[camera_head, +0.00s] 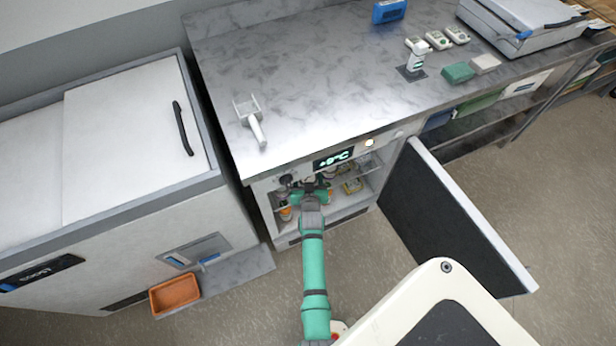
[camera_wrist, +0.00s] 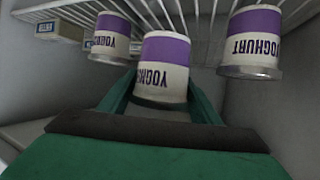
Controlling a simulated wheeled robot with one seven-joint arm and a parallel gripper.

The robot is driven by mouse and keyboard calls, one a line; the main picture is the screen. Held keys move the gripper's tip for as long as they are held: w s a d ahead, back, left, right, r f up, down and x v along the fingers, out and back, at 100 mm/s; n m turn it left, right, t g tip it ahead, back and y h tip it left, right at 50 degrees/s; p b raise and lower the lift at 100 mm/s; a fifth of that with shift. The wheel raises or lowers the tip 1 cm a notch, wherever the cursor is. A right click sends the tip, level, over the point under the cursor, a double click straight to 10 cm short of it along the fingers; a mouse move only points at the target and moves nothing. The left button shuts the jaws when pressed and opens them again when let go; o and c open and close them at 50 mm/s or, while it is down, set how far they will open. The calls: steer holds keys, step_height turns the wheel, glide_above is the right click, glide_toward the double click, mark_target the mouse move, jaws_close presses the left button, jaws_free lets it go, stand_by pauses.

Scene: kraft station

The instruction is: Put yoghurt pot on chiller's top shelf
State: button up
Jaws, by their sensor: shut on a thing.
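The wrist view looks upside down. In it my gripper (camera_wrist: 160,100) is shut on a white and purple yoghurt pot (camera_wrist: 163,65), with a finger on each side. Two similar pots stand at the wire shelf (camera_wrist: 180,12), one on the left (camera_wrist: 109,38) and one on the right (camera_wrist: 252,43). I cannot tell whether the held pot touches the shelf. In the head view my gripper (camera_head: 311,188) reaches into the open chiller (camera_head: 350,212), at upper shelf height under the display. The held pot is mostly hidden there by my arm.
The chiller door (camera_head: 455,215) stands wide open on the right. Yellow packs (camera_head: 352,185) lie inside to the right of my gripper, and orange-labelled items (camera_head: 285,213) stand lower left. The counter (camera_head: 310,80) overhangs above. A white freezer (camera_head: 120,150) stands left, with an orange tray (camera_head: 175,294) below.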

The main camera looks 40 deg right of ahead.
steer(key=shift+w+d+f, duration=0.35)
steer(key=shift+d+f, duration=0.15)
steer(key=shift+f, duration=1.7)
steer(key=shift+f, duration=0.15)
steer(key=o, duration=0.9)
steer(key=shift+c, duration=0.2)
